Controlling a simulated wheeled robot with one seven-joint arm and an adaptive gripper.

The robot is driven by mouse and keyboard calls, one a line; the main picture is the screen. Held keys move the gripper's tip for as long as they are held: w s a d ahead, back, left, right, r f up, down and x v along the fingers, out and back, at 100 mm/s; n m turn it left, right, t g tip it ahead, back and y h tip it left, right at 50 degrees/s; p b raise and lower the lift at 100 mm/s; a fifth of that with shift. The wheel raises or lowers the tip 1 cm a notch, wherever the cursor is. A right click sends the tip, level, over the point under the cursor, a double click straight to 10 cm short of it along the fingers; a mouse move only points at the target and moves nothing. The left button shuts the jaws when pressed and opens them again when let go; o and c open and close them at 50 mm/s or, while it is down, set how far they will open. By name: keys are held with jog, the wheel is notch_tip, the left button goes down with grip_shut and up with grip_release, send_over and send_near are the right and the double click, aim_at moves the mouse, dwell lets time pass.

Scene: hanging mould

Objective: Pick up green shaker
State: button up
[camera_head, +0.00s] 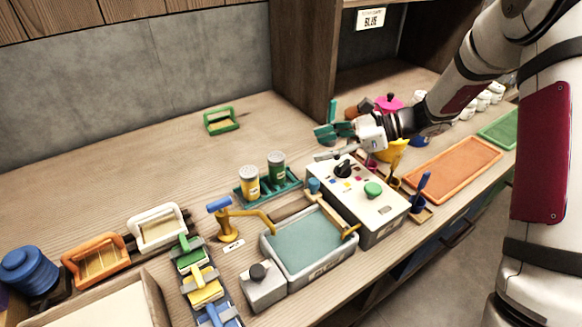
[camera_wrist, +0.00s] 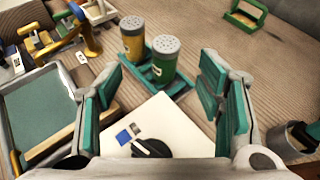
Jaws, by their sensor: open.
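The green shaker (camera_head: 276,168) has a grey perforated top and stands upright in a teal rack (camera_head: 293,181), beside a yellow shaker (camera_head: 249,182) on its left. In the wrist view the green shaker (camera_wrist: 165,60) is ahead of my gripper, nearly centred between the fingers, with the yellow shaker (camera_wrist: 132,38) just left of it. My gripper (camera_head: 325,146) has teal finger pads and is open and empty, up and to the right of the shakers in the head view. In the wrist view its fingers (camera_wrist: 168,85) are spread apart, not touching the shaker.
A white control box (camera_head: 365,207) with a black knob lies below my gripper. A green frame (camera_head: 221,121) lies behind on open table. An orange tray (camera_head: 452,168) is at right.

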aim_at(278, 156)
jog(key=shift+w+d+f, duration=0.2)
jog(key=shift+w+f, duration=0.15)
jog(key=shift+w+a+f+m, duration=0.1)
jog(key=shift+a+f+m, duration=0.1)
jog(key=shift+m, duration=0.1)
jog(key=x, duration=1.3)
jog(key=shift+w+a+r, duration=0.1)
jog(key=c, duration=1.2)
